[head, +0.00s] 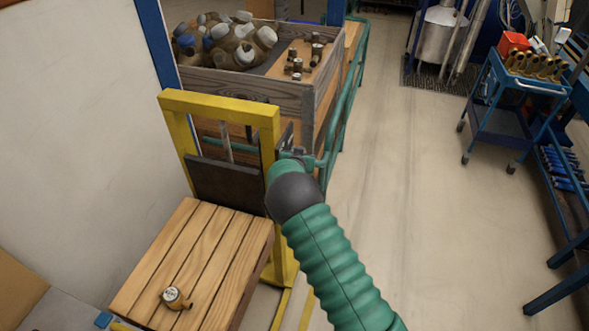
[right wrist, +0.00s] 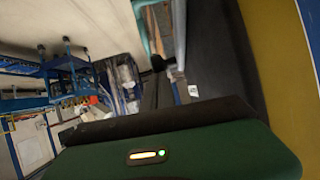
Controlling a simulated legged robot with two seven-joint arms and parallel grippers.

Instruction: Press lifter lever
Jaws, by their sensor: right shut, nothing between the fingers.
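The lifter has a yellow frame (head: 220,102) with a dark plate (head: 225,184) across it and a slatted wooden platform (head: 190,255) in front. My right arm reaches to the right post of the frame. My right gripper (head: 286,138) is at that post, small and partly hidden by my wrist. In the right wrist view its narrow dark fingers (right wrist: 158,88) are shut and empty. A black round knob (right wrist: 158,63), perhaps the lever's end, shows at or just beyond the fingertips; I cannot tell whether they touch. My left gripper is not in view.
A brass meter (head: 174,298) lies on the platform. Behind the frame stands a wooden crate (head: 295,95) of meters and fittings. A green rail (head: 345,100) runs beside it. A blue trolley (head: 500,120) stands at the right. The floor (head: 430,200) between is clear.

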